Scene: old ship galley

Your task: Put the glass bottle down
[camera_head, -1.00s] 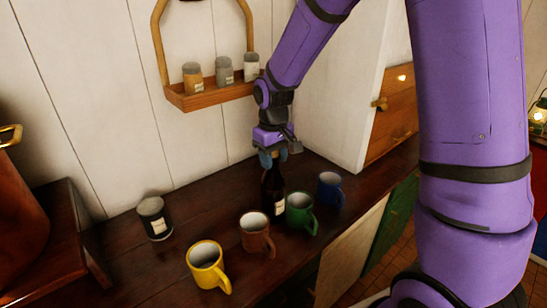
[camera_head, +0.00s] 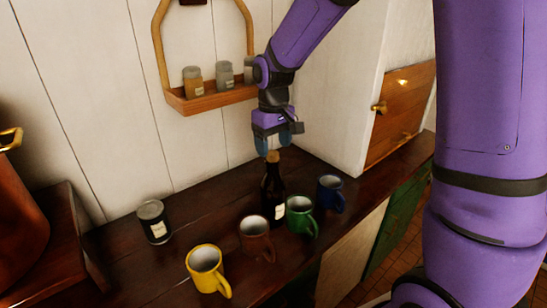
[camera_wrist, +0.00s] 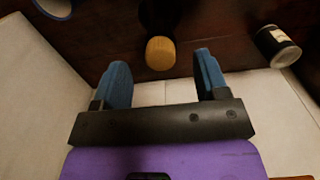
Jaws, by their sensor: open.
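The glass bottle (camera_head: 272,190) is dark with a pale label and a cork top. It stands upright on the dark wooden counter (camera_head: 180,240), behind the brown and green mugs. My gripper (camera_head: 274,146) is just above the bottle's top, open and empty. In the wrist view the two blue fingers of my gripper (camera_wrist: 160,80) are spread apart. The bottle's cork (camera_wrist: 160,53) shows beyond and between the fingertips, and nothing is held.
Yellow (camera_head: 206,267), brown (camera_head: 256,238), green (camera_head: 301,214) and blue (camera_head: 330,193) mugs line the counter's front. A dark labelled jar (camera_head: 154,221) stands left. A wooden wall rack (camera_head: 205,100) with small jars hangs behind. A white cabinet side (camera_head: 345,90) is close right.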

